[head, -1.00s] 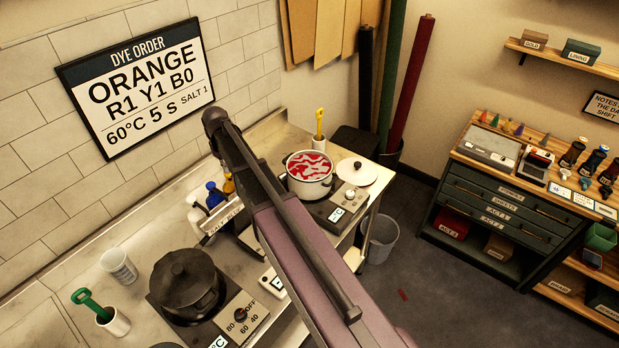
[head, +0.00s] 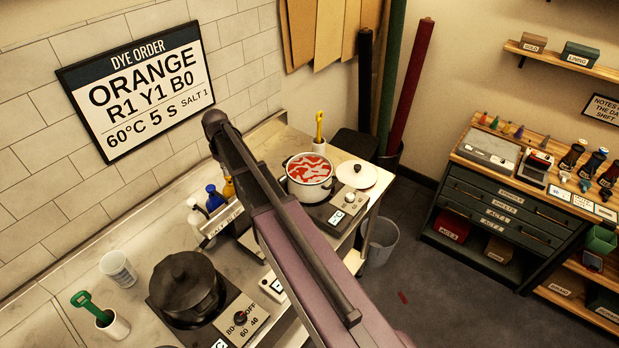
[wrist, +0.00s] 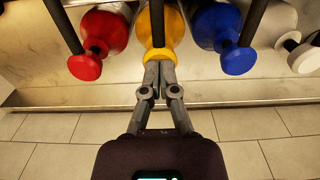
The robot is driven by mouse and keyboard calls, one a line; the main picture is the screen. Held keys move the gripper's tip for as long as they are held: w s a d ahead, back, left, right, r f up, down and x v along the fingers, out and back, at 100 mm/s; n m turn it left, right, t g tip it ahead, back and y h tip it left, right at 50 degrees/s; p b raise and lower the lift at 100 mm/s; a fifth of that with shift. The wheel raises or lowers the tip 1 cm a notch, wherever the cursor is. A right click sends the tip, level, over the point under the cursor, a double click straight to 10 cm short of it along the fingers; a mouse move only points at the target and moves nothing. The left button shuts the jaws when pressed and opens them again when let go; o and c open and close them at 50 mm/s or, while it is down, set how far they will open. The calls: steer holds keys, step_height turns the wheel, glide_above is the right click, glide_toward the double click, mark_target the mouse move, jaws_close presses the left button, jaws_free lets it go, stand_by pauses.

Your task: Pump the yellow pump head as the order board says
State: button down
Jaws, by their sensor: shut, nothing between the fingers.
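The order board (head: 140,88) on the tiled wall reads ORANGE, R1 Y1 B0, 60°C, 5 s, SALT 1. In the wrist view the yellow pump head (wrist: 158,55) sits in front of the yellow bottle (wrist: 170,25), between the red pump head (wrist: 85,67) and the blue pump head (wrist: 240,61). My gripper (wrist: 158,72) is shut and empty, its fingertips lined up with the yellow pump head and overlapping its near edge in the picture. I cannot tell whether they touch. In the head view my arm hides the gripper and partly hides the yellow bottle (head: 229,187).
A white pump head (wrist: 304,58) stands at the right of the row. In the head view a black lidded pot (head: 185,285) sits front left, and a white pot (head: 310,178) with red and white contents stands beyond my arm. A measuring cup (head: 118,268) stands on the counter.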

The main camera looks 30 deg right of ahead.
steer(key=shift+r+p, duration=1.25)
steer(key=shift+r, duration=0.2)
step_height(320, 180, up, 6)
steer(key=p, duration=0.6)
steer(key=shift+f, duration=0.1)
stand_by(0.6)
steer(key=s+f+m+b, duration=0.1)
steer(key=s+f+b, duration=0.5)
steer(key=s, duration=0.1)
steer(key=s+f+m+b, duration=0.2)
steer(key=s+f+b, duration=0.4)
steer(key=s, duration=0.2)
steer(key=s+f+m+b, duration=0.1)
steer(key=s+f+b, duration=0.5)
steer(key=s, duration=0.2)
steer(key=shift+s+f, duration=0.15)
steer(key=shift+s, duration=0.05)
steer(key=shift+s+f+m+b, duration=0.2)
steer(key=shift+s+m+b, duration=0.1)
steer(key=shift+s+b, duration=0.15)
stand_by(2.0)
